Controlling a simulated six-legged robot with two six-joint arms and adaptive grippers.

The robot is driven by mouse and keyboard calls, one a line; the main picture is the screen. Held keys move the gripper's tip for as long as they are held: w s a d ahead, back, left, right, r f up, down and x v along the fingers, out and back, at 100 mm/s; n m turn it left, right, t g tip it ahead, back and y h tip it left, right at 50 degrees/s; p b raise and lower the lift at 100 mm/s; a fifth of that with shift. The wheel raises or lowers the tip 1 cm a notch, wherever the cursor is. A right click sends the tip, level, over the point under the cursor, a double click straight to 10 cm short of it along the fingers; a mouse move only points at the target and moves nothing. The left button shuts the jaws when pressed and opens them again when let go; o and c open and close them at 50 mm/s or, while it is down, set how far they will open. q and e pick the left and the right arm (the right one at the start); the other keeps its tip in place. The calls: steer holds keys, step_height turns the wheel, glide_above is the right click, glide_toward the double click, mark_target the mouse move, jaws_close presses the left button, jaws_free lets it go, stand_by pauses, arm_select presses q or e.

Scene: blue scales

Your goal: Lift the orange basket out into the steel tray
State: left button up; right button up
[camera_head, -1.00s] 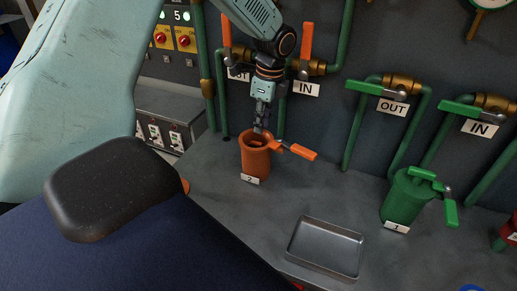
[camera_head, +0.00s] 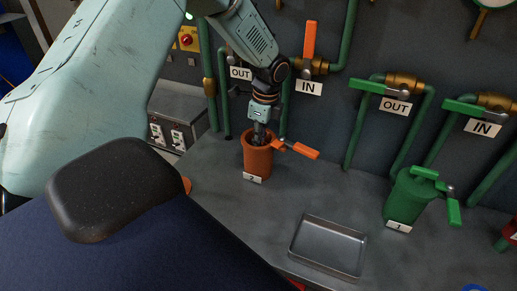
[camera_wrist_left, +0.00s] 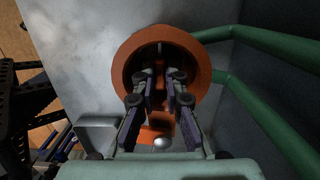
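An orange pot (camera_head: 258,162) labelled 2 stands upright on the grey bench, with an orange lever handle (camera_head: 303,150) sticking out at its right. My left gripper (camera_head: 259,136) points straight down into the pot's mouth. In the left wrist view the pot's rim (camera_wrist_left: 125,52) surrounds the tips of the left gripper (camera_wrist_left: 162,72); the two fingers stand apart with a gap between them. The inside of the pot is dark, and I cannot clearly make out the orange basket there. The empty steel tray (camera_head: 325,262) lies at the front of the bench, right of the pot. My right gripper is not in view.
A green pot (camera_head: 404,203) labelled 1 with a green lever stands at the right. Green pipes (camera_head: 355,130) with brass valves and IN and OUT signs run along the wall behind. The bench (camera_head: 310,195) between the orange pot and the tray is clear.

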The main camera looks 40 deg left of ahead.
arm_select(q)
jaws_close()
steer(key=shift+f, duration=0.1)
stand_by(0.3)
step_height(320, 180, up, 18)
steer(key=p, duration=0.1)
stand_by(0.6)
steer(key=shift+r+p, duration=0.2)
steer(key=shift+p, duration=0.25)
